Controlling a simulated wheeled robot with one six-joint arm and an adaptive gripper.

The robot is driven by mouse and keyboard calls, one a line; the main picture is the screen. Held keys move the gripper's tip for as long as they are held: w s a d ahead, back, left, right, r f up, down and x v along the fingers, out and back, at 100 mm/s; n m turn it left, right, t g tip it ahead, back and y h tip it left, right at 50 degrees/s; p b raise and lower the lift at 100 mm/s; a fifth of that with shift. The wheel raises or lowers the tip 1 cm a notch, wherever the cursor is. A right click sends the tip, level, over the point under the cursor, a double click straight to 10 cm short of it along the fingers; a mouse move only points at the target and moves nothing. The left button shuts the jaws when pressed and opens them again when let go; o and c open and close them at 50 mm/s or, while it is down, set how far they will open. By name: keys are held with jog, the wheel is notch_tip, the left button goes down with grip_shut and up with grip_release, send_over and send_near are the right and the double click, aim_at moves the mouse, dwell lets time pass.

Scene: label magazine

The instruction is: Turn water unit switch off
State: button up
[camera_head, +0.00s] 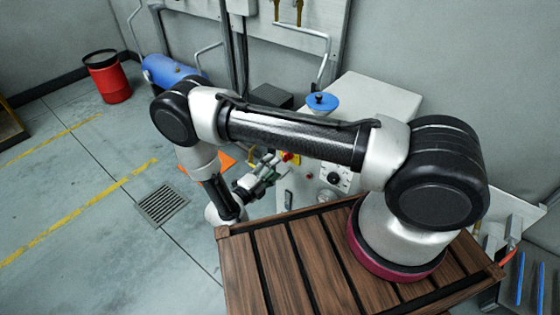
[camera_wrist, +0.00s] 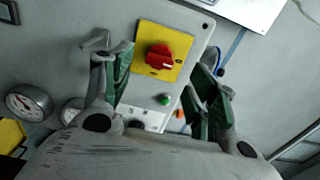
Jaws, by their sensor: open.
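The water unit switch is a red rotary knob (camera_wrist: 160,57) on a yellow square plate (camera_wrist: 149,69), fixed to a grey panel in the wrist view. It shows between and beyond my open fingers, apart from them. My gripper (camera_wrist: 163,80) is open and empty, its green-padded fingers on either side of the switch. In the head view my gripper (camera_head: 268,170) is in front of the white unit (camera_head: 370,110), beside a small red and yellow part (camera_head: 290,158). My arm hides part of the unit there.
A green button (camera_wrist: 165,99) sits below the switch, and a round gauge (camera_wrist: 28,102) is at the left. A red drum (camera_head: 107,77) stands far left. Floor around the drain grate (camera_head: 162,204) is clear.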

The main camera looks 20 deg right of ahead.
jog(key=v, duration=0.5)
jog(key=shift+a, duration=0.1)
dwell(0.3)
jog(key=s+d+m+g+h, duration=0.1)
jog(key=s+d+m+g, duration=0.35)
jog(key=m, duration=0.35)
jog(key=s+d+r+m+g+y, duration=0.3)
jog(key=d+r+m+y, duration=0.1)
jog(key=r+m, duration=0.7)
jog(key=s+d+r+m+g+y, duration=0.3)
jog(key=r+m+y, duration=0.2)
jog(key=r+m, duration=0.55)
jog(key=s+d+r+m+g+y, duration=0.35)
jog(key=r+m, duration=0.45)
jog(key=r, duration=0.5)
jog(key=s+d+r+m+t+y, duration=0.1)
jog(key=s+d+r+m+t, duration=0.2)
jog(key=d+r+t, duration=0.1)
jog(key=s+d+r+m+t+y, duration=0.2)
jog(key=d+r, duration=0.3)
jog(key=r, duration=0.4)
jog(key=shift+s+d+m+t, duration=0.45)
jog(key=shift+s+t, duration=0.1)
jog(key=shift+t, duration=0.35)
